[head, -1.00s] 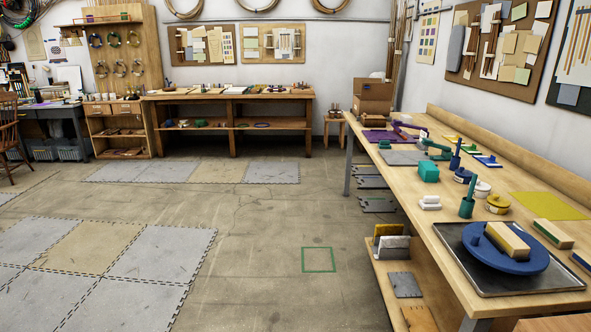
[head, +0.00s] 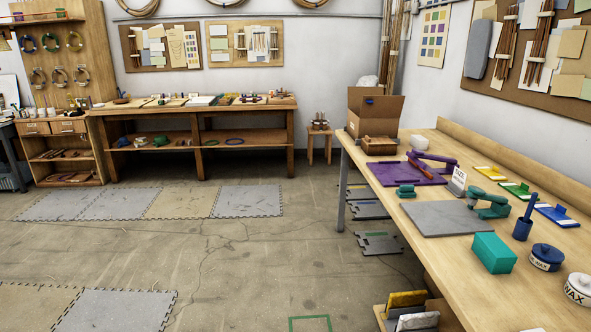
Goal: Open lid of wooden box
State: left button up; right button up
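A small brown box (head: 379,147), which looks wooden, sits at the far end of the long workbench, just in front of a cardboard box (head: 368,110). It is small in the view, and I cannot make out its lid clearly. Neither of my grippers is in view.
The workbench (head: 424,268) runs along the right, holding a purple mat (head: 413,175), a grey mat (head: 445,219), a teal block (head: 493,252) and wax tins (head: 545,257). A wooden table (head: 200,108) stands at the back.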

aim_at(368, 140)
jog(key=i, duration=2.15)
jog(key=i+z, duration=0.35)
jog(key=i, duration=0.25)
jog(key=i+j+z, duration=0.25)
jog(key=i+z, duration=0.15)
jog(key=i, duration=0.15)
